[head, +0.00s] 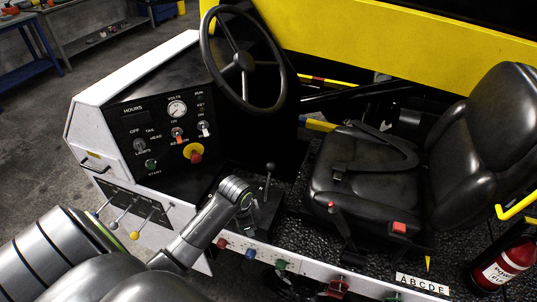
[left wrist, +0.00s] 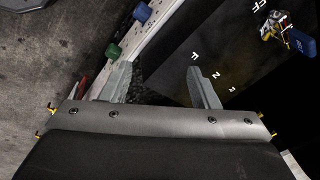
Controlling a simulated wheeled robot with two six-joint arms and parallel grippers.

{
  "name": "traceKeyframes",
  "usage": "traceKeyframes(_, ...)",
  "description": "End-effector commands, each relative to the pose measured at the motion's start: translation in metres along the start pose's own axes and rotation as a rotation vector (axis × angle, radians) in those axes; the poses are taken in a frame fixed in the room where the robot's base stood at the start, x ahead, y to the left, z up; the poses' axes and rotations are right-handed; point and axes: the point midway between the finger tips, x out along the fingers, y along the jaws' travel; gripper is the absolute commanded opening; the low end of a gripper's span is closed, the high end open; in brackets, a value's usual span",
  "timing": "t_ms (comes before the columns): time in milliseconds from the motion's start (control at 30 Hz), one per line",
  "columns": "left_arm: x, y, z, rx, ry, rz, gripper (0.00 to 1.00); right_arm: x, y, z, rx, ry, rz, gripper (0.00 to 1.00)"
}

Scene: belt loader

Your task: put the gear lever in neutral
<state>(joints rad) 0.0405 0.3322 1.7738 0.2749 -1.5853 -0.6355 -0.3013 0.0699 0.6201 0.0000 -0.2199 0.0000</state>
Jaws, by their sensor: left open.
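The gear lever (head: 270,168) has a thin shaft and a small black knob. It stands roughly upright between the dash and the seat in the head view. Which position it sits in cannot be told. In the left wrist view the letters F, N and R (left wrist: 215,76) run along a dark plate, but I cannot make out the lever there. My left gripper (left wrist: 161,80) is open, its two fingers apart with nothing seen held between them. In the head view its arm ends just left of the lever, and the fingers are mostly hidden in dark shapes. My right gripper is not in view.
The steering wheel (head: 243,62) and dash panel (head: 160,125) stand beyond the lever. A black seat (head: 365,180) and a red-knobbed lever (head: 333,207) are to its right. Coloured knobs line the white sill (head: 310,275). Small levers (head: 116,223) stick out at the left.

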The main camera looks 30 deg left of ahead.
Motion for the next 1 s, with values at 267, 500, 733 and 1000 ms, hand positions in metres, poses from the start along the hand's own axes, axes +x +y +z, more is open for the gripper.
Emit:
traceKeyframes(267,-0.137,-0.100,-0.079,0.524,-0.012,0.023,0.55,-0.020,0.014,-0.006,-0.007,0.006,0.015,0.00)
traceKeyframes(500,-0.188,-0.153,-0.109,0.740,0.002,0.057,0.55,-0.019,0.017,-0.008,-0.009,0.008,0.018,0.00)
traceKeyframes(733,-0.198,-0.164,-0.116,0.796,0.011,0.067,0.55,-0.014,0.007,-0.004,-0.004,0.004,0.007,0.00)
traceKeyframes(1000,-0.172,-0.161,-0.115,0.794,0.011,0.067,0.55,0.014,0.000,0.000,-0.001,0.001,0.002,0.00)
